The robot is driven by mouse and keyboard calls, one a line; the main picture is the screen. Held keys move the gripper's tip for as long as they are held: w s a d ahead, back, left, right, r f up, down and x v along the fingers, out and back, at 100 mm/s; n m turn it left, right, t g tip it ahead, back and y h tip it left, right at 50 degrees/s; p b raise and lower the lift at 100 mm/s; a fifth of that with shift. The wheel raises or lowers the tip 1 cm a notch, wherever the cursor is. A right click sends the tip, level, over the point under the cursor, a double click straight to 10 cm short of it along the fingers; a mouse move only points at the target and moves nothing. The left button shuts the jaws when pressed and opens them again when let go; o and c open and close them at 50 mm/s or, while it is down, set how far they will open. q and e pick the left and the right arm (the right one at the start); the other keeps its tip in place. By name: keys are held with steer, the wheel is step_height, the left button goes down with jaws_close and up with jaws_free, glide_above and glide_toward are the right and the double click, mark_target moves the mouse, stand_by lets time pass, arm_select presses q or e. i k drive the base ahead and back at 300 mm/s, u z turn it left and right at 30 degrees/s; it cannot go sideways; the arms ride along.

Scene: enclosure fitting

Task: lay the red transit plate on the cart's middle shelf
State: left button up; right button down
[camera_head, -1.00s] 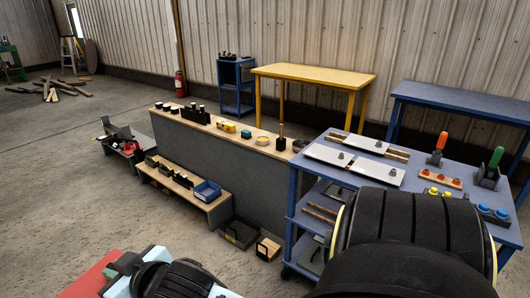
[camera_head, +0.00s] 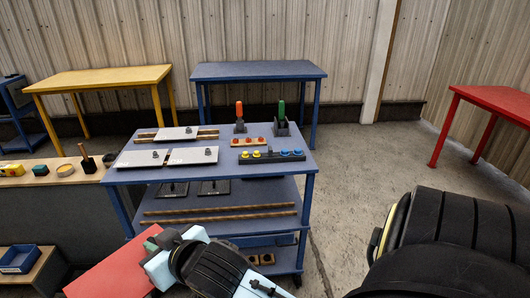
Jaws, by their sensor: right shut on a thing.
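The red transit plate (camera_head: 112,274) shows at the bottom left of the head view, its lower part cut off by the frame. My left gripper is not in view.
The cart's top carries pale plates (camera_head: 193,155), a button strip (camera_head: 272,156) and upright tools with orange and green handles. A grey bench (camera_head: 50,205) stands close at the left. Yellow, blue and red tables stand farther back. Open floor (camera_head: 350,190) lies right of the cart.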

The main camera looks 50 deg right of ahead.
mark_target(220, 210)
steer(key=z, duration=0.15)
steer(key=i, duration=1.35)
steer(key=z, duration=0.85)
